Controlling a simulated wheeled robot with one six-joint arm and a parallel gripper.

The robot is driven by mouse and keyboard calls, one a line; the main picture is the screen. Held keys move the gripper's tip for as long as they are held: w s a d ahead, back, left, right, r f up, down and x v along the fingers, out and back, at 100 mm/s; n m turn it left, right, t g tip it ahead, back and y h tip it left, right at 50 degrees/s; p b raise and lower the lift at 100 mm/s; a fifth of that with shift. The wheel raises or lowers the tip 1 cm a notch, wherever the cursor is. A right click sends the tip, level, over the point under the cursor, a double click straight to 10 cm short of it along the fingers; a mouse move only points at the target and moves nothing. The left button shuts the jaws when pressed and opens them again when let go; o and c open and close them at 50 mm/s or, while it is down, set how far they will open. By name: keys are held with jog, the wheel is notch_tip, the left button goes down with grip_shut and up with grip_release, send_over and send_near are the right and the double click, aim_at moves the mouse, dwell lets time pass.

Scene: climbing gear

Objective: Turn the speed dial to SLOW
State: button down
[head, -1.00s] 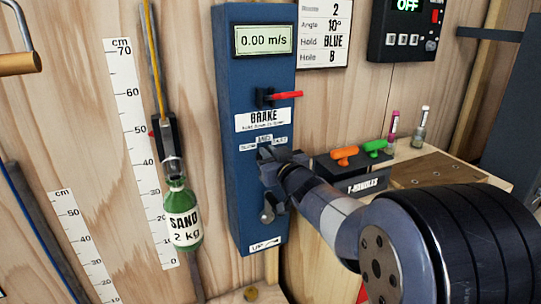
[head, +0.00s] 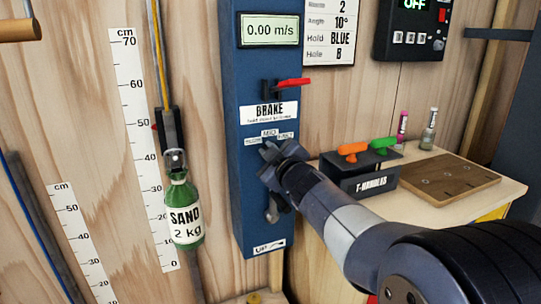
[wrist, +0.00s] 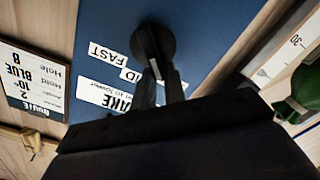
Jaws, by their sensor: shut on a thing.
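The speed dial (wrist: 153,42) is a dark round knob on the blue control panel (head: 258,75). In the wrist view it sits between the fingertips of my gripper (wrist: 155,62), which is shut on it. In the head view my gripper (head: 272,160) covers most of the dial, just below the small speed labels (head: 268,138). The FAST label (wrist: 108,56) and part of the MID label (wrist: 131,75) show in the wrist view. The SLOW label is hidden there, and I cannot tell where the dial points.
The red brake lever (head: 292,83) is above the dial, and a grey lever (head: 272,212) is below it. A green sand bottle (head: 184,215) hangs to the left. A black T-handle box (head: 368,182) stands on the bench at right.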

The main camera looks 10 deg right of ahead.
dwell(0.4)
jog(key=c, duration=1.5)
grip_release()
jog(key=shift+o, duration=0.2)
jog(key=shift+s, duration=0.1)
jog(key=s+d+p, duration=0.2)
jog(key=s, duration=0.8)
jog(key=shift+s, duration=0.25)
